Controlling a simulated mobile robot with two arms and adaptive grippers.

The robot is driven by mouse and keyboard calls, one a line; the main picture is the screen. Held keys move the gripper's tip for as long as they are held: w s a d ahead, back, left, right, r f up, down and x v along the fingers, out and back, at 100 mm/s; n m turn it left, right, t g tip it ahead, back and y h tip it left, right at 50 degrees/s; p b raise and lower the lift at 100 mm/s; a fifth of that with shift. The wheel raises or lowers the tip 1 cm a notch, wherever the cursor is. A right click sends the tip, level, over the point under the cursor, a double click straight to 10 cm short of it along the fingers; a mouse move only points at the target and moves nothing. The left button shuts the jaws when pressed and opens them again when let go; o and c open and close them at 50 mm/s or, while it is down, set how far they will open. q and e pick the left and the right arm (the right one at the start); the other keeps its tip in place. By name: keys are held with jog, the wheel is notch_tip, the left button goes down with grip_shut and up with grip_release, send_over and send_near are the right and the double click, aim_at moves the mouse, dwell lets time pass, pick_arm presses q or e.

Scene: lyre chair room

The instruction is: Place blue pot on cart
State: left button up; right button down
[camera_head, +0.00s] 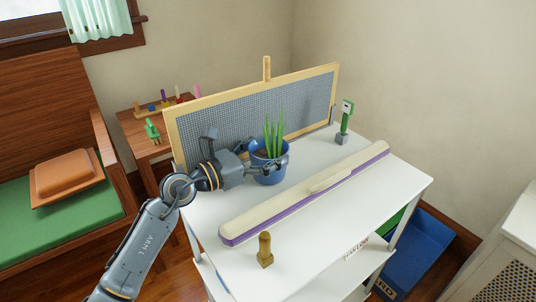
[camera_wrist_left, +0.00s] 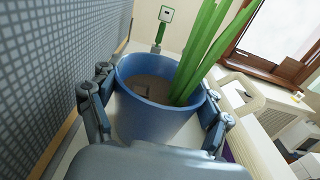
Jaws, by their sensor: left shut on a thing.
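The blue pot (camera_head: 268,172) holds dark soil and tall green leaves. In the head view it is over the white cart top (camera_head: 320,218), in front of the grey mesh panel; I cannot tell whether its base touches the surface. My left gripper (camera_head: 268,165) comes in from the left and is shut on the pot. In the left wrist view the pot (camera_wrist_left: 150,112) fills the space between the two fingers, one on each side of its wall. My right gripper is not in view.
A wood-framed mesh panel (camera_head: 262,108) stands along the cart's back edge. A long cream and purple object (camera_head: 305,193) lies across the top. A green figure (camera_head: 345,120) stands at the back right, a small wooden piece (camera_head: 264,250) at the front. A blue bin (camera_head: 420,250) is on the floor.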

pick_arm(q)
jog(key=shift+f, duration=0.1)
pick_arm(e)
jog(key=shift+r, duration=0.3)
pick_arm(q)
jog(key=o, duration=1.4)
jog(key=shift+o, duration=0.2)
